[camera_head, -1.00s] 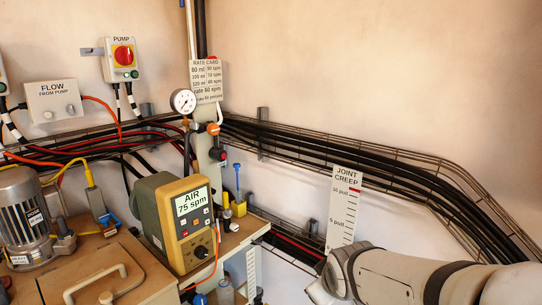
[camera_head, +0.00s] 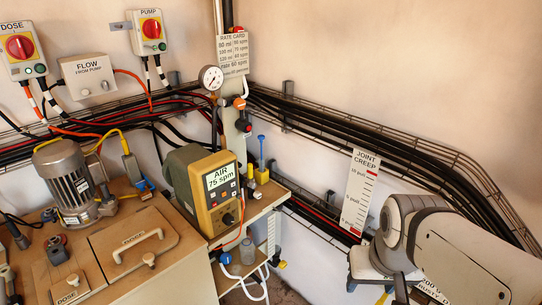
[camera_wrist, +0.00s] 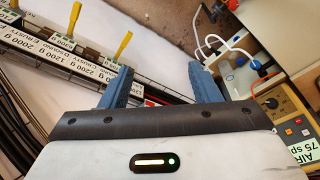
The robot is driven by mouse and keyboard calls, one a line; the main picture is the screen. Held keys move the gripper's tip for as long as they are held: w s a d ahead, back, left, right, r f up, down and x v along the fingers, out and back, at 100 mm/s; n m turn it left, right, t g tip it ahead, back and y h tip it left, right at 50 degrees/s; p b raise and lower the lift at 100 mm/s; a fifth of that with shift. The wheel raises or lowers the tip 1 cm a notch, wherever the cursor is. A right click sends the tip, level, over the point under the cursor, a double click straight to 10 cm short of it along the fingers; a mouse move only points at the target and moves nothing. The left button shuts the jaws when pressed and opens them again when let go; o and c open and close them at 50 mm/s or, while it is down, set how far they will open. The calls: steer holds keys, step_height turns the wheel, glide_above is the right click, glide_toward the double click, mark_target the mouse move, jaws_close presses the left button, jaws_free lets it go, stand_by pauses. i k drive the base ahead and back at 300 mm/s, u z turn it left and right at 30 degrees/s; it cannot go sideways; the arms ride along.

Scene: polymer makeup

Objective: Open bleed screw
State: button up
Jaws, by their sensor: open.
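The dosing pump (camera_head: 212,195) is an olive and yellow box on the bench, its display (camera_head: 221,176) reading "AIR 75 spm". Its panel (camera_wrist: 285,115) also shows at the right edge of the wrist view. A small yellow part (camera_head: 262,176) and a blue-topped upright part (camera_head: 261,152) stand beside the pump. No part is labelled as the bleed screw, and I cannot tell which it is. My gripper (camera_wrist: 176,82) is open, its blue fingers wide apart with nothing held, left of the pump panel in the wrist view. In the head view its fingers cannot be made out.
A wire cable tray (camera_head: 340,138) runs along the wall. The Joint Creep card (camera_head: 359,195) stands beside my arm. Labelled items with yellow handles (camera_wrist: 83,48) lie at the wrist view's upper left. A clear bottle (camera_head: 248,252) and white hoses (camera_wrist: 215,45) are below the pump.

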mark_target(252, 185)
steer(key=k, duration=1.2)
steer(key=u, duration=0.45)
steer(key=i, duration=1.6)
steer(key=u, duration=0.1)
